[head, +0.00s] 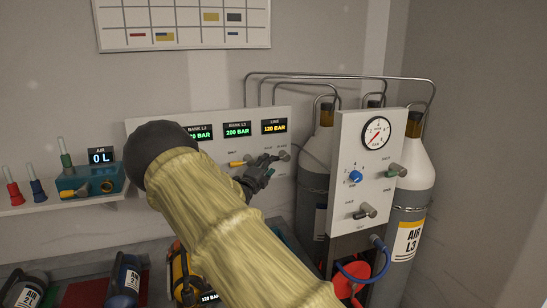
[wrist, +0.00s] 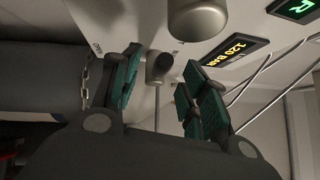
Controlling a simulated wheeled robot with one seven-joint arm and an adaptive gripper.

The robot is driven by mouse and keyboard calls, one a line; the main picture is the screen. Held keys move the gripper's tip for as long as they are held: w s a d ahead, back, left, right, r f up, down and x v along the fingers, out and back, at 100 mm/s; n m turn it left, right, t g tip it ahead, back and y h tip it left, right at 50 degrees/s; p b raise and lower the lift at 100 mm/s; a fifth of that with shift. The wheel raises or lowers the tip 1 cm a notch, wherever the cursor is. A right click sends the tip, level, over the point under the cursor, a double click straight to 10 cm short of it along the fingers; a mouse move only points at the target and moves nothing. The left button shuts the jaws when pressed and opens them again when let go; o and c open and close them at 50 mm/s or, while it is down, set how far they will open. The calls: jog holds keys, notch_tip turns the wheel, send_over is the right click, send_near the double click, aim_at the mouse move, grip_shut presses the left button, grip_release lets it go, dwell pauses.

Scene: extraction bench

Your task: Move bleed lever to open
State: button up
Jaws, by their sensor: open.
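My gripper (head: 260,174) is open in front of the white panel (head: 222,148), below the LINE display. In the wrist view its two green-padded fingers (wrist: 160,88) stand apart. A small grey lever (wrist: 159,66) with a rounded end shows between them; I cannot tell whether it touches either finger. A larger grey knob (wrist: 198,18) is above it. I cannot read which lever is the bleed lever. In the head view a yellow lever (head: 238,163) and a grey lever (head: 284,155) flank the gripper, which partly hides the panel.
The LINE display (head: 274,127) reads 120 BAR. A gauge panel (head: 345,150) with a blue knob (head: 355,176) and levers stands at right, before tall cylinders (head: 415,185). Metal pipes (head: 340,77) arch overhead. A chain (wrist: 86,80) hangs left of the fingers in the wrist view.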

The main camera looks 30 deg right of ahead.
aim_at(278, 157)
jog(key=x, duration=0.2)
jog(key=p+x, duration=0.1)
jog(key=x, duration=0.1)
jog(key=shift+s+d+r, duration=0.2)
jog(key=shift+d+r, duration=0.05)
jog(key=shift+w+d+f, duration=0.15)
jog(key=shift+w+d, duration=0.1)
jog(key=shift+w, duration=0.1)
jog(key=shift+s, duration=0.1)
grip_shut()
